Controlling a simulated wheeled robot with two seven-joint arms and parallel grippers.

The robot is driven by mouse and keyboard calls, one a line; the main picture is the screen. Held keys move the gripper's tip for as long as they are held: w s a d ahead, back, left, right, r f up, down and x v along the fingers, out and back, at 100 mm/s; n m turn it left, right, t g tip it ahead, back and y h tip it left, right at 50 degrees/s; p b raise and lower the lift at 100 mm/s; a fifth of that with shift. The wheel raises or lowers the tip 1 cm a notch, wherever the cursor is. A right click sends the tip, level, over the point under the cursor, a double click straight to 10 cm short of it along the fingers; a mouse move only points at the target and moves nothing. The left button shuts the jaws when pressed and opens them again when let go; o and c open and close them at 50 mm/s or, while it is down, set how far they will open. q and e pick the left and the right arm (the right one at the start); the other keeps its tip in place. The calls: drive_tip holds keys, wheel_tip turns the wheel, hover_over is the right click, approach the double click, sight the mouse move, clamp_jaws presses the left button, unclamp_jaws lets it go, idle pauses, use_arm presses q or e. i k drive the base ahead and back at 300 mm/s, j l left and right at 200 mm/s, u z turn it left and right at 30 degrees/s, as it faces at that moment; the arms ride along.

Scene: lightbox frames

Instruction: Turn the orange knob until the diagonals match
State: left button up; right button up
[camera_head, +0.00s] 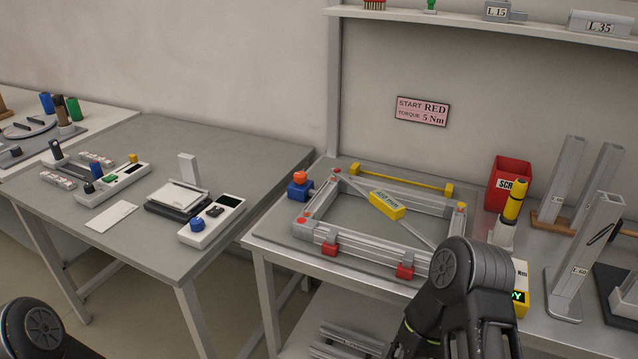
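The orange knob (300,177) sits on top of a blue block (300,190) at the back left corner of a silver profile frame (372,256). A thin diagonal bar (353,186) crosses the frame from back left towards front right. It carries a yellow gauge (387,205) whose lettering is too small to read. Red clamps (330,249) (404,271) sit on the front rail. My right arm covers the frame's front right corner; I see no fingertips on it. Only a joint of my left arm shows, at the bottom left. Neither gripper is seen at the knob.
A yellow bar (400,180) lies behind the frame. A yellow-topped tool (514,202), a red bin (509,181) and upright profiles (583,260) stand to the right. The left table (230,148) holds white devices (212,221). A gap separates the tables. A shelf (450,15) hangs above.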

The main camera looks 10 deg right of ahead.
sight(300, 177)
drive_tip(key=i+j+u, duration=0.25)
drive_tip(key=j, duration=0.3)
drive_tip(key=i+j+u, duration=0.2)
drive_tip(key=i+j, duration=0.2)
